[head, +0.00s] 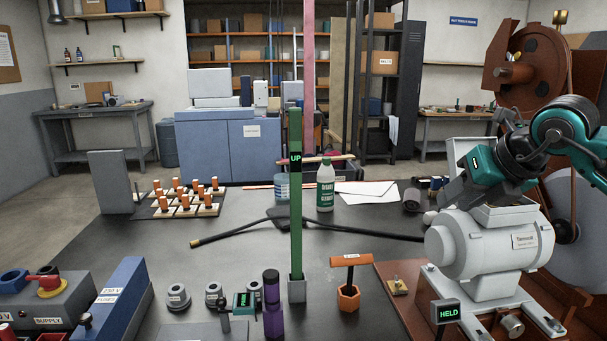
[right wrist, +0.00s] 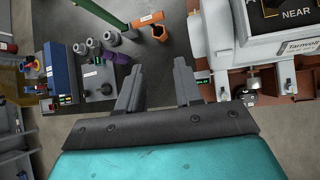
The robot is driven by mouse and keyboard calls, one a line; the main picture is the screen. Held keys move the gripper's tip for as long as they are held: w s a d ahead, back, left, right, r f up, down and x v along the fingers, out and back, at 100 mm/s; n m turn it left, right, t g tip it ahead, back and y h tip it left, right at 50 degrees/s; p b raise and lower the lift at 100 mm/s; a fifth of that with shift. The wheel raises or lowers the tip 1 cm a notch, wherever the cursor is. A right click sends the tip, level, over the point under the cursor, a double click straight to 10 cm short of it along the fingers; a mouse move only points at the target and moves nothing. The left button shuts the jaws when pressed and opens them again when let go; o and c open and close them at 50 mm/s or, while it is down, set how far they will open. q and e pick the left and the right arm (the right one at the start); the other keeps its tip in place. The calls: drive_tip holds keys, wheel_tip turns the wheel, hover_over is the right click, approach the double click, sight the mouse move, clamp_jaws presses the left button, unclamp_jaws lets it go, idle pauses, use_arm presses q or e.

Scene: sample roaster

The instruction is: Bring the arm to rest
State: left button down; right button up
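My right arm, teal and dark grey, comes in from the right in the head view, above the grey-white motor (head: 492,243). My right gripper (head: 452,197) is beside the motor's upper left, its fingers hard to make out there. In the right wrist view my right gripper (right wrist: 160,80) shows two grey fingers standing apart with nothing between them. The motor (right wrist: 285,52) is to their right in that view. My left arm and gripper are not in view.
A green post (head: 296,205) marked UP stands mid-table. An orange-handled tool (head: 350,262) and a HELD display (head: 447,312) are near the front. A brown-red wheel machine (head: 535,70) rises at right. A blue 230 V fuse box (head: 112,300) sits front left. Dark tabletop is clear at left centre.

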drive_tip(key=s+a+f+m+y+p, duration=0.1)
drive_tip(key=s+a+f+m+y, duration=0.15)
drive_tip(key=a+y, duration=0.35)
drive_tip(key=s+a+f+m+y+p, duration=0.1)
drive_tip(key=s+a+f+y, duration=0.2)
drive_tip(key=a, duration=0.6)
drive_tip(key=s+a+f+m+y+p, duration=0.1)
drive_tip(key=s+a+m+y, duration=0.15)
drive_tip(key=a+y, duration=0.4)
drive_tip(key=s+d+f+m+t+h+p, duration=0.15)
drive_tip(key=d+f+m+t+h, duration=0.25)
drive_tip(key=f+m+h, duration=0.45)
drive_tip(key=s+d+f+m+t+h, duration=0.2)
drive_tip(key=d+f+m+t+h, duration=0.25)
drive_tip(key=m, duration=0.75)
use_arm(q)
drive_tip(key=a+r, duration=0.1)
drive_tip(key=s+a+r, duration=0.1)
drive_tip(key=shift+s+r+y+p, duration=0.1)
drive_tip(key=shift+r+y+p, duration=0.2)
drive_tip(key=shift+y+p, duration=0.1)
use_arm(e)
drive_tip(key=s+d+f+m+g+h, duration=0.2)
drive_tip(key=s+f+m+g, duration=0.3)
drive_tip(key=s+f, duration=0.7)
wheel_tip(320, 180, down, 4)
drive_tip(key=shift+s+d+r+m+h, duration=0.1)
drive_tip(key=shift+s+d+m+h, duration=0.25)
drive_tip(key=shift+m+h, duration=0.45)
